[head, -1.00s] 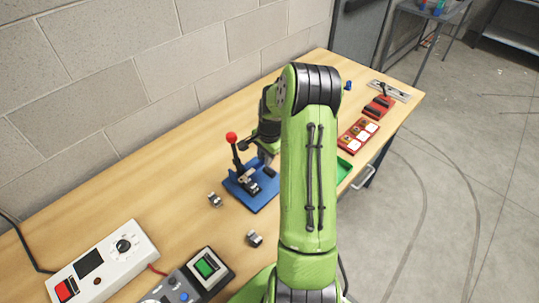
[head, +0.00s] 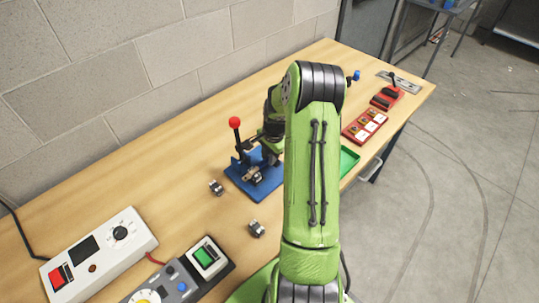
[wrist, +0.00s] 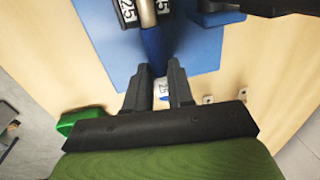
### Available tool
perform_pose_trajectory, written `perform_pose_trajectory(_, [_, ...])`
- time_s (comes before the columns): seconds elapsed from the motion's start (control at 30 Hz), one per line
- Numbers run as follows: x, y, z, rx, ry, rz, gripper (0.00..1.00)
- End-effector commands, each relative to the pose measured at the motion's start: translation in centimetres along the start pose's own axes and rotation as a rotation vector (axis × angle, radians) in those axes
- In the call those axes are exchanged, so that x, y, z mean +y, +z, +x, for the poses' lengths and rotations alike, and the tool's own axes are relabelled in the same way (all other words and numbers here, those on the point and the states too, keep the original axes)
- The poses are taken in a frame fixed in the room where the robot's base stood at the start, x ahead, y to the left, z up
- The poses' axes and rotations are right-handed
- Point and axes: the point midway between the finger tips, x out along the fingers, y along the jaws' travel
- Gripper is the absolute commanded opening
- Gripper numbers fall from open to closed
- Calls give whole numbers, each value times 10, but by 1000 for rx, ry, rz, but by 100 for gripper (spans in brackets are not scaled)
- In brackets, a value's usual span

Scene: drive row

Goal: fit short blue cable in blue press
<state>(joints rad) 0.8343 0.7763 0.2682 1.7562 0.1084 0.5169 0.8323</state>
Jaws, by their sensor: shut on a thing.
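The blue press (head: 247,190) stands on the bench left of my arm in the head view, with a dark upright lever and a red ball on top. In the wrist view its blue base plate (wrist: 105,25) lies ahead of the fingertips. My gripper (wrist: 157,66) is shut on the short blue cable (wrist: 152,45), whose blue part shows between the fingertips. A silver end of the cable reaches forward over the plate, beside a dark block marked 25. A white label marked 25 shows between the fingers.
Small metal-and-black pieces (head: 257,229) lie on the bench in front of the press. A green tray (head: 349,160) is partly behind my arm, and red holders (head: 365,126) stand farther right. A white meter box (head: 98,262) and a grey control panel are at the near left.

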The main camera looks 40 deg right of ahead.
Motion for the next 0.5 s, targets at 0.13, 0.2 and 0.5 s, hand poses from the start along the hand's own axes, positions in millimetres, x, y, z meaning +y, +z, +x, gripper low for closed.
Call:
perform_pose_trajectory(0.13, [0,0,0,0,0,0,0])
perform_pose_trajectory(0.2, [0,0,1,0,0,0,0])
perform_pose_trajectory(0.5, [1,0,3,-1,1,1,48])
